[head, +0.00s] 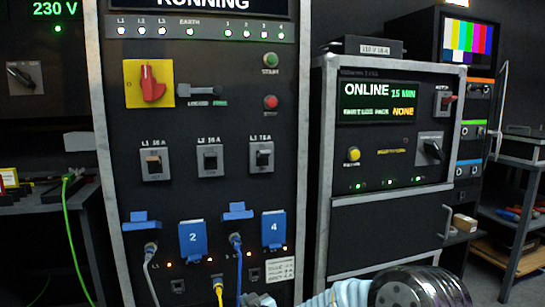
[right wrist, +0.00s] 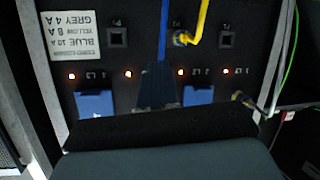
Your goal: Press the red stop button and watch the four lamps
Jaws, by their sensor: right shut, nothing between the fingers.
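The red stop button (head: 270,102) is on the dark panel face, below the green start button (head: 270,60). Nothing touches it. The four lamps numbered 1 to 4 (head: 256,34) are at the top right of the panel and glow green. The display above, cut by the frame's top, reads RUNNING. My right gripper (head: 262,301) is low at the bottom edge, well below the stop button. In the right wrist view its fingers (right wrist: 157,88) are shut and empty, in front of the sockets near the blue cable. My left gripper is out of view.
A yellow plate with a red rotary switch (head: 151,84) sits left of the buttons. Grey, yellow and blue cables (head: 238,268) hang from the lower sockets, beside blue covers (head: 193,239). A second cabinet (head: 388,140) showing ONLINE stands to the right.

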